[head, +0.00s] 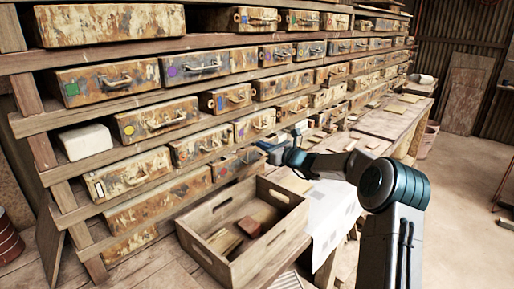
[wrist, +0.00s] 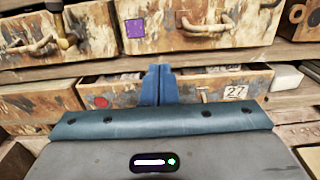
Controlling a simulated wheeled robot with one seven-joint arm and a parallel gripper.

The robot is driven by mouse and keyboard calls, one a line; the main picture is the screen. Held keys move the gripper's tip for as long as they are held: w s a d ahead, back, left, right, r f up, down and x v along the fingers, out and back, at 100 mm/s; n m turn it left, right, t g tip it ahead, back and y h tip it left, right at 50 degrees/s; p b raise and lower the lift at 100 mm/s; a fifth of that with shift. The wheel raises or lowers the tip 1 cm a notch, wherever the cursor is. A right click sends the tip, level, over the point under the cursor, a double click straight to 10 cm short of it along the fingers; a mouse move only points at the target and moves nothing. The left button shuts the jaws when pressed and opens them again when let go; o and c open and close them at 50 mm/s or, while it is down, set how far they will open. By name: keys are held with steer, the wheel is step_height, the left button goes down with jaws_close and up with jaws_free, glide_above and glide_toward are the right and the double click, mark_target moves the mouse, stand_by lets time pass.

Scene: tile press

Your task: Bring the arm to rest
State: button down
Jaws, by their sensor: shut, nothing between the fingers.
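My arm reaches from the right of the head view toward the drawer shelves. My gripper (head: 262,146) is at its end, in front of the lower drawer rows and above the back of a wooden crate. In the wrist view my gripper (wrist: 158,84) shows its two blue fingers pressed together with nothing between them. Whether the fingertips touch that drawer, I cannot tell.
A wooden crate (head: 283,190) with a few blocks inside stands below my gripper. Rows of rusty drawers (head: 157,118) fill the shelves behind. A white block (head: 86,141) lies on a shelf at left. A long workbench (head: 385,125) runs to the right. Open floor (head: 465,200) lies right.

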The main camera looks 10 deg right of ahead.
steer(key=b+v, duration=0.2)
steer(key=v, duration=0.6)
steer(key=s+a+f+n+g+h, duration=0.15)
steer(key=s+a+n+g, duration=0.25)
steer(key=s+a+n, duration=0.45)
steer(key=s+a+f+n+g+h, duration=0.15)
steer(key=s+a+n+g, duration=0.35)
steer(key=s, duration=0.6)
steer(key=s+d+f+n+h, duration=0.1)
steer(key=s+d+n+h, duration=0.2)
steer(key=s, duration=0.5)
steer(key=s+d+f+n+g+h, duration=0.1)
steer(key=s+d+f+n+h, duration=0.1)
steer(key=s+n, duration=0.4)
steer(key=s+d+f+n+h, duration=0.1)
steer(key=s+d+n+h, duration=0.2)
steer(key=s, duration=0.9)
steer(key=d+n, duration=0.2)
steer(key=d, duration=0.1)
steer(key=shift+d+f+g+h, duration=0.2)
steer(key=shift+d+g+h, duration=0.1)
steer(key=shift+h, duration=0.1)
steer(key=shift+s, duration=0.1)
